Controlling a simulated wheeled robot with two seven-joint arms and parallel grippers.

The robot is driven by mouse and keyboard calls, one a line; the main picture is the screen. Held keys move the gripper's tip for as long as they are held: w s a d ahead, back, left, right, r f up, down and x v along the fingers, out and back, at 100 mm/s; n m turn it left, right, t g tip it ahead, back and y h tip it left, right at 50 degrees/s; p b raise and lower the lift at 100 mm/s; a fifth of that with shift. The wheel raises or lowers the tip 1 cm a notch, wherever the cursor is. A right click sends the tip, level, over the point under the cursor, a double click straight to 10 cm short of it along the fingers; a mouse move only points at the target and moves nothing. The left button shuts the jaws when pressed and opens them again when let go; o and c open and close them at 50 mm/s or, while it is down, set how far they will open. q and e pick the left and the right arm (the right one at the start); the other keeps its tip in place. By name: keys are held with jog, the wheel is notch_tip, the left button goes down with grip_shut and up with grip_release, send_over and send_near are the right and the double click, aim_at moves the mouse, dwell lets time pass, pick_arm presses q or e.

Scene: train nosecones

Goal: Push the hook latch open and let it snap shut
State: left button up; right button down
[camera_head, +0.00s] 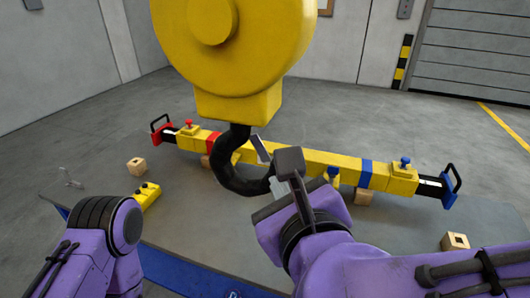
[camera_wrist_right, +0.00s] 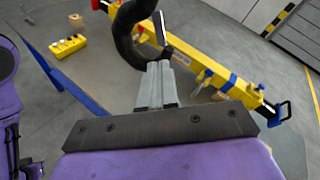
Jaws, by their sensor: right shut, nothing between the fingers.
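A black crane hook (camera_head: 224,172) hangs below a large yellow pulley block (camera_head: 238,100). A slim grey latch (camera_head: 262,148) slants across the hook's opening on its right side. In the right wrist view the hook (camera_wrist_right: 126,40) curves at the top, with the latch (camera_wrist_right: 160,28) beyond the fingertips. My right gripper (camera_head: 272,182) is just right of the hook's tip, below the latch. Its fingers (camera_wrist_right: 158,66) are shut and empty. Whether they touch the hook or latch, I cannot tell. My left gripper is out of view; only its arm shows.
A long yellow spreader beam (camera_head: 318,163) with red and blue bands lies behind the hook, on wooden blocks (camera_head: 137,166). A yellow control box (camera_head: 147,196) lies at the left. Open grey floor surrounds the beam.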

aim_at(262, 152)
jog(key=p+x, duration=0.4)
jog(key=x, duration=0.9)
jog(key=shift+w+a, duration=0.1)
jog(key=shift+w, duration=0.15)
jog(key=shift+w+a+f, duration=0.1)
jog(key=shift+w+f, duration=0.05)
jog(key=shift+w, duration=0.2)
